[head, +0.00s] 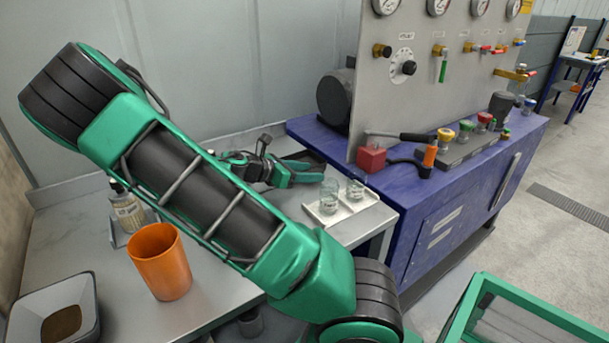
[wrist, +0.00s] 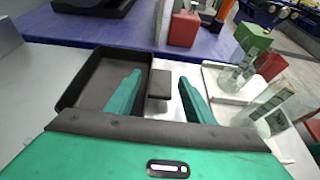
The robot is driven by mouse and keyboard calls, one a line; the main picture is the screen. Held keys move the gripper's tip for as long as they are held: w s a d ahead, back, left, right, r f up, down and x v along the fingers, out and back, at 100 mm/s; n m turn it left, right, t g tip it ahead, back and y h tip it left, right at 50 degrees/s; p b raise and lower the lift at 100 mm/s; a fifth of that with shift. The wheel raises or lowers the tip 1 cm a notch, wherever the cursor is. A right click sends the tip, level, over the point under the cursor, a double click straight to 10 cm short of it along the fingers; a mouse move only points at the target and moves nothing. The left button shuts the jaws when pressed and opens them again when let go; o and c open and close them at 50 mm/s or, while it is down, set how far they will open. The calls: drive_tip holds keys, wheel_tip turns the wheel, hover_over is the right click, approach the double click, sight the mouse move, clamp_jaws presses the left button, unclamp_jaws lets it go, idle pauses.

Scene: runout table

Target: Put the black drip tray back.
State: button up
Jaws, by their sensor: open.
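The black drip tray (wrist: 82,84) is a shallow dark open box in the wrist view. In the head view my gripper (head: 298,172) is over the table's far end, and my arm hides much of the area.
A white tray (head: 314,212) with glass jars stands close to the right of my gripper. The blue bench (head: 415,200) rises behind, with a red block (head: 371,159) and a hammer on it. An orange cup (head: 160,262), a bottle (head: 127,210) and a grey bin (head: 88,300) stand at left.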

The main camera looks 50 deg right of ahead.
drive_tip(key=v, duration=0.6)
drive_tip(key=shift+a, duration=0.15)
idle(0.3)
